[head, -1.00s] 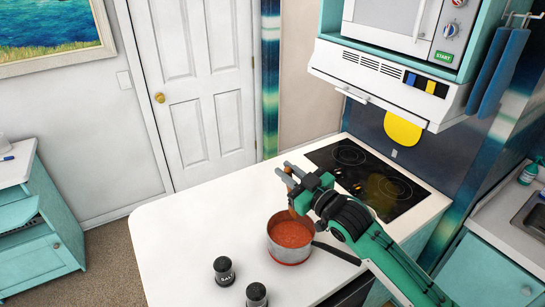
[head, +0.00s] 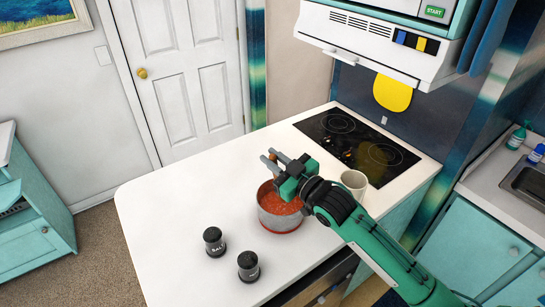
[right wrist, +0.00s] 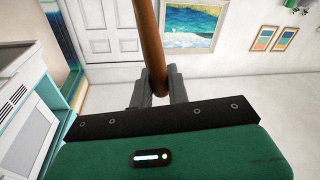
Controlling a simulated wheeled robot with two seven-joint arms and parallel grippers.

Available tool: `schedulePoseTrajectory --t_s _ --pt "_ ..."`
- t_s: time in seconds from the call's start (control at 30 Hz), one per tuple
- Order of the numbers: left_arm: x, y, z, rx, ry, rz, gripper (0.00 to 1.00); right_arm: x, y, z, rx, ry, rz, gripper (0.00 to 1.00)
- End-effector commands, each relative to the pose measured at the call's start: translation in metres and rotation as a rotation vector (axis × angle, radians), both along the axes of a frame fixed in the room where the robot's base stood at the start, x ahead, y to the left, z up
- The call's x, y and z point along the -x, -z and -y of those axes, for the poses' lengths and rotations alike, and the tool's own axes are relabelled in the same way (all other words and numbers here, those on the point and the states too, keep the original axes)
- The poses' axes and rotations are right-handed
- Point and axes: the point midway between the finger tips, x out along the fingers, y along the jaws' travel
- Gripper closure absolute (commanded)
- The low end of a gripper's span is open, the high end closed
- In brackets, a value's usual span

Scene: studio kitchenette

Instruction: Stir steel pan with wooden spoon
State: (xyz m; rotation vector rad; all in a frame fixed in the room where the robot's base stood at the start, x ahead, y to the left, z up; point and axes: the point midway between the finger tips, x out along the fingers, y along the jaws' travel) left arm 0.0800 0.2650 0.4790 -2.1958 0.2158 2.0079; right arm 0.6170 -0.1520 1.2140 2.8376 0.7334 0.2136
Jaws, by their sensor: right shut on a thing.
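The steel pan (head: 272,217) stands on the white counter, with red sauce (head: 281,202) inside. My right gripper (head: 272,158) is above the pan's back rim, its fingers pointing up and left. It is shut on the wooden spoon, whose brown handle (right wrist: 151,42) runs between the fingers in the right wrist view. In the head view the gripper hides most of the spoon, so I cannot tell whether its lower end touches the sauce. My right forearm covers the pan's handle. My left gripper is not in view.
A salt shaker (head: 214,241) and a second dark shaker (head: 248,266) stand in front of the pan, to its left. A pale mug (head: 354,183) stands right of the pan, by the black cooktop (head: 355,146). The counter's left part is clear.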

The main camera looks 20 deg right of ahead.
Motion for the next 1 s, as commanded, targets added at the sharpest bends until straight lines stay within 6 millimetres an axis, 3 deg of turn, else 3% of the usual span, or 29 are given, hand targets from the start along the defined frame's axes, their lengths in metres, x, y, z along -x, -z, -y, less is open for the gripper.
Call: schedulePoseTrajectory --t_s 0.5,1.0 --pt "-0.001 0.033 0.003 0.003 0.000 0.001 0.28 -0.010 0.051 0.008 0.000 0.000 0.000 1.00" --pt "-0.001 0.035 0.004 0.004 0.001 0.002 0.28 -0.011 0.056 0.009 0.000 0.000 0.001 1.00"
